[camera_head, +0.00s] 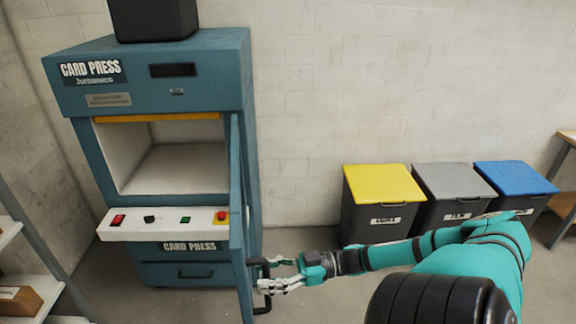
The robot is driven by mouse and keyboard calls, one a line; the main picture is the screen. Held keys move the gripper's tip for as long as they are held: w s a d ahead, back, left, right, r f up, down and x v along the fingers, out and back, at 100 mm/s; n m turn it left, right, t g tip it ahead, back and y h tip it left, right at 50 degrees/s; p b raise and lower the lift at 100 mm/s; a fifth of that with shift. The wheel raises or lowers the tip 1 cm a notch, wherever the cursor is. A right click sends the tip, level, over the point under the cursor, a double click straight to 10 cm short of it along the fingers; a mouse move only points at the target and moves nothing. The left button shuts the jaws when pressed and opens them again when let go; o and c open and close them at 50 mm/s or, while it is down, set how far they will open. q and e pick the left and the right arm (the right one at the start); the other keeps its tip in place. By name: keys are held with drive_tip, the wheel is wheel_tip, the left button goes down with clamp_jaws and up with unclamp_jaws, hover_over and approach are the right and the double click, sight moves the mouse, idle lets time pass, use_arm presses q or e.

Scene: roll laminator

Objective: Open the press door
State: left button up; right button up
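The teal card press (150,75) stands against the wall at the left, with its white inner chamber (175,168) in plain view. Its door (238,215) stands swung out at the right side and shows nearly edge-on. A black handle (257,307) sits low on the door's right face. My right gripper (270,275) reaches in from the right, with its pale fingers at the handle. I cannot tell whether they are closed around the bar or only beside it. My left gripper is not in view.
A white control panel (140,228) with buttons juts out below the chamber. Bins with yellow (383,183), grey (453,180) and blue (513,177) lids stand along the wall at the right. A shelf (60,300) is at the lower left, and a wooden table (568,137) at the right edge.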

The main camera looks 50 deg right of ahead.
drive_tip(key=v, duration=1)
drive_tip(key=shift+s+d, duration=0.15)
drive_tip(key=shift+d, duration=0.1)
